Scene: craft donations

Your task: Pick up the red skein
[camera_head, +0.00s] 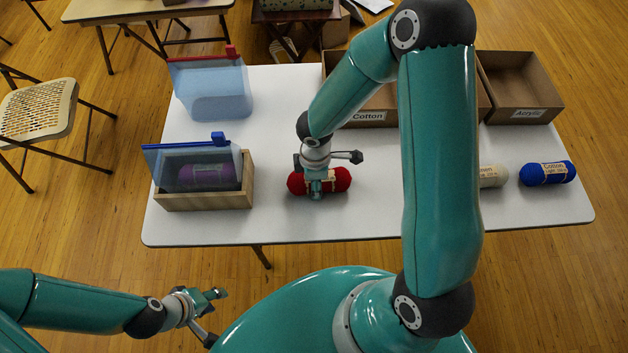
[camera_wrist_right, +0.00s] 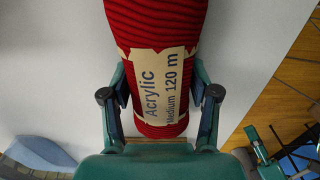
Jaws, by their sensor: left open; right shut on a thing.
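The red skein (camera_head: 340,179) lies near the front middle of the white table. In the right wrist view the red skein (camera_wrist_right: 165,25) has a tan label reading "Acrylic Medium 120 m". My right gripper (camera_head: 317,188) comes down on it from above, and its middle is partly hidden behind the fingers. In the right wrist view the fingers of my right gripper (camera_wrist_right: 162,108) stand on both sides of the labelled part, shut on it. The skein appears to be at table level; I cannot tell whether it touches the table. My left gripper (camera_head: 216,308) is open and empty, off the table's front edge.
A wooden box (camera_head: 205,201) holds a blue-topped clear pouch with a purple skein (camera_head: 208,176). A red-topped clear pouch (camera_head: 215,92) stands behind. Cardboard boxes labelled Cotton (camera_head: 368,117) and Acrylic (camera_head: 528,114) stand at the back. A cream skein (camera_head: 493,176) and a blue skein (camera_head: 547,174) lie right.

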